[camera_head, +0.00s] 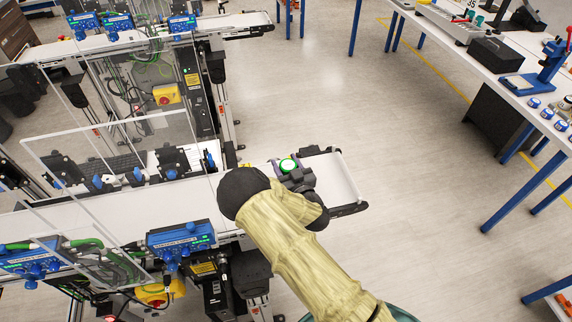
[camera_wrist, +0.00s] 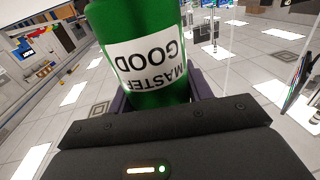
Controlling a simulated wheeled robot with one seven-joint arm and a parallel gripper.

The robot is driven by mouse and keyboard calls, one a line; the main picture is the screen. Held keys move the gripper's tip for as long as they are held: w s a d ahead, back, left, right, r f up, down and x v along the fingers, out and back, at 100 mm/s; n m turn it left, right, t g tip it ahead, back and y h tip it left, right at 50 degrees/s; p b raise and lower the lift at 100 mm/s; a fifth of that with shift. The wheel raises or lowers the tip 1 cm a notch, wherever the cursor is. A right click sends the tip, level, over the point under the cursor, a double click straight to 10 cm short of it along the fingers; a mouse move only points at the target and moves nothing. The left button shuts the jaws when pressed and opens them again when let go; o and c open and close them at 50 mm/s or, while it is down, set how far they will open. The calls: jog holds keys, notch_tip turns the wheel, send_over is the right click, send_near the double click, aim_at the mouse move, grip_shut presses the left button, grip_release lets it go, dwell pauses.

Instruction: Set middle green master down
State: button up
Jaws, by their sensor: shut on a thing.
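The green master (camera_wrist: 142,45) is a green cylinder with a white label reading "MASTER GOOD", upside down in the wrist view. In the head view its round top (camera_head: 288,165) shows green with a pale centre. My gripper (camera_head: 290,172) is shut on it, over the end part of the near belt conveyor (camera_head: 332,176). In the wrist view the gripper (camera_wrist: 155,98) has its jaws on the cylinder's sides, partly hidden behind the dark gripper body. I cannot tell whether the master touches the belt.
Clear guard panels (camera_head: 120,150) stand over the conveyor to the left, with blue sensor units (camera_head: 181,238) along its near side. A second conveyor (camera_head: 235,22) lies farther back. A workbench (camera_head: 500,75) with tools and several small cylinders stands at right. The floor between is clear.

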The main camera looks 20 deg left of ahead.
jog(key=shift+s+f, duration=0.1)
jog(key=shift+f, duration=0.15)
jog(key=o, duration=1.3)
jog(key=shift+f, duration=0.15)
jog(key=shift+s+f, duration=0.1)
jog(key=shift+r+p, duration=0.55)
jog(key=shift+p, duration=0.15)
jog(key=b+v, duration=0.1)
jog(key=v, duration=0.3)
jog(key=b+v, duration=0.2)
jog(key=v, duration=0.1)
jog(key=b+v, duration=0.2)
jog(key=v, duration=0.2)
jog(key=shift+s+d+r, duration=0.2)
jog(key=shift+d+r, duration=0.1)
